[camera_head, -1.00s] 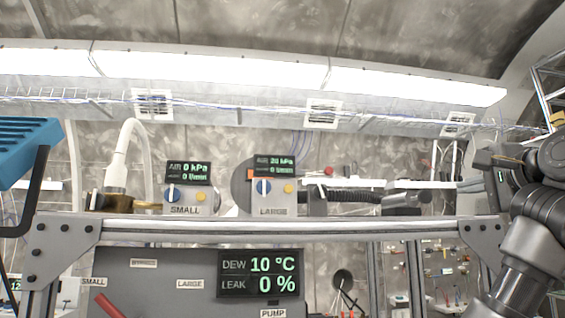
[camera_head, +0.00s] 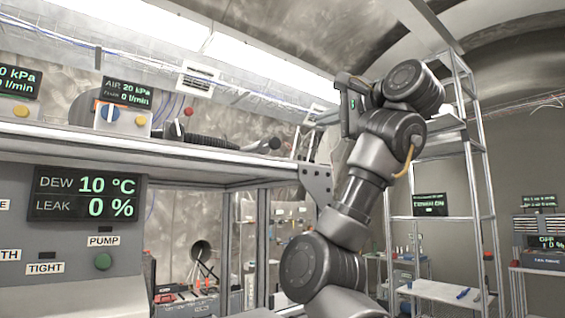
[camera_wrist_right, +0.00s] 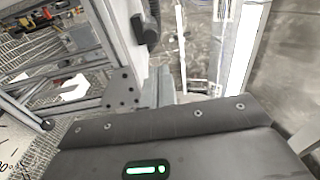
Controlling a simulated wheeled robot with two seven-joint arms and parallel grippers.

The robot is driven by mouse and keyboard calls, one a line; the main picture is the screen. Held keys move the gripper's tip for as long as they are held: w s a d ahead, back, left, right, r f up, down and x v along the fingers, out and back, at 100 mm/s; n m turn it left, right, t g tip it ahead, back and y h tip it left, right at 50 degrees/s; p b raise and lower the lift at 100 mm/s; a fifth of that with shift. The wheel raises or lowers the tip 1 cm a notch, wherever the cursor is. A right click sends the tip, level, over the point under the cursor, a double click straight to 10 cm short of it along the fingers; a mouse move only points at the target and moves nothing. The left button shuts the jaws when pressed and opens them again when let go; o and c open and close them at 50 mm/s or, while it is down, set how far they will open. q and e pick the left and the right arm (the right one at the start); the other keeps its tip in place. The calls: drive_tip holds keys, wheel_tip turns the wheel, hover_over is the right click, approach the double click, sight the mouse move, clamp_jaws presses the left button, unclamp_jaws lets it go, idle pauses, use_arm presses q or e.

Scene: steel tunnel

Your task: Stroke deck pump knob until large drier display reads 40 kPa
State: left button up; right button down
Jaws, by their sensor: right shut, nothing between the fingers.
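The large drier (camera_head: 115,122) stands on the shelf at the left in the head view. Its display (camera_head: 127,93) reads AIR 20 kPa and 0 l/min. A small red knob (camera_head: 189,111) shows just right of the drier; I cannot tell for sure that it is the deck pump knob. A green round knob (camera_head: 102,261) sits under the PUMP label on the lower panel. My right gripper (camera_head: 347,107) is raised to the right of the shelf, well apart from both knobs, shut and empty. My left gripper is not in view.
The shelf edge (camera_head: 150,150) runs across the left half, above the panel display (camera_head: 88,194) reading DEW 10 °C and LEAK 0 %. A black ribbed hose (camera_head: 210,140) lies on the shelf. A metal rack (camera_head: 475,190) stands at the right, behind my right arm.

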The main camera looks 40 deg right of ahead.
drive_tip(key=w, duration=0.2)
drive_tip(key=g+p, duration=0.1)
drive_tip(key=p, duration=1.5)
approach(275, 142)
drive_tip(key=w+p, duration=0.1)
drive_tip(key=w, duration=0.1)
drive_tip(key=w+p, duration=0.1)
drive_tip(key=w, duration=0.1)
drive_tip(key=w+p, duration=0.1)
drive_tip(key=w, duration=0.1)
drive_tip(key=shift+d+r, duration=0.1)
drive_tip(key=shift+d, duration=0.3)
use_arm(q)
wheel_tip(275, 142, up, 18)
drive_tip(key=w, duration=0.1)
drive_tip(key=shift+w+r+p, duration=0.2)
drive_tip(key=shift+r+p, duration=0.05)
drive_tip(key=shift+p, duration=0.1)
use_arm(e)
drive_tip(key=shift+w, duration=0.4)
